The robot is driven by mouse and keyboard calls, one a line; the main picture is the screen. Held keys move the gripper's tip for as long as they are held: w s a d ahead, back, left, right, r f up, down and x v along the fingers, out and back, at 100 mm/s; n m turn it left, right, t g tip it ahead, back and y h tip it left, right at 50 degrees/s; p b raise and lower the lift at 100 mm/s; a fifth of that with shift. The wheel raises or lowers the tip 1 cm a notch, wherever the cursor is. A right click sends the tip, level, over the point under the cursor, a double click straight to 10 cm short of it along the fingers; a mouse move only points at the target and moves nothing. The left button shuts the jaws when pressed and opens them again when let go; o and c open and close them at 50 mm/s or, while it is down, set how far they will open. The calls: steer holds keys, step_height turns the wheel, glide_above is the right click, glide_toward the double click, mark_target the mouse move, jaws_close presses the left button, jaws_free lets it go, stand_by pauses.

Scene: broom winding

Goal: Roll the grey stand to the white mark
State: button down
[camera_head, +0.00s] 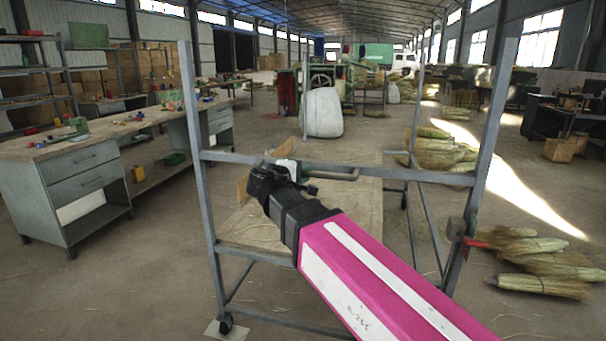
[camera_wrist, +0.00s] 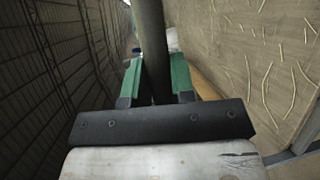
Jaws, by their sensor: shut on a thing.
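The grey stand (camera_head: 203,200) is a wheeled metal frame straight in front of me, with tall posts and crossbars around a low wooden deck (camera_head: 330,205). A bar handle (camera_head: 335,175) sits on its near crossbar. My gripper (camera_head: 287,168) is at this handle. In the wrist view its green fingers (camera_wrist: 155,88) lie on both sides of a dark grey bar (camera_wrist: 152,45), shut on it. A pale flat patch (camera_head: 212,331), perhaps the white mark, lies on the floor by the stand's near left caster (camera_head: 226,323). My arm hides part of the stand's near right side.
A workbench (camera_head: 75,150) with drawers and small items stands at the left. Broom bundles (camera_head: 540,262) lie on the floor close to the stand's right side, with more (camera_head: 440,150) behind. A white sack (camera_head: 323,112) stands beyond. Floor at the front left is clear.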

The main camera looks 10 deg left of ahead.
steer(key=shift+s+d+f, duration=0.1)
steer(key=shift+d+f, duration=0.05)
steer(key=shift+f, duration=0.05)
steer(key=c, duration=1)
jaws_free()
steer(key=shift+r, duration=0.1)
steer(key=v, duration=1)
steer(key=shift+s+a+r, duration=0.15)
steer(key=shift+s+a, duration=0.05)
steer(key=shift+s, duration=0.15)
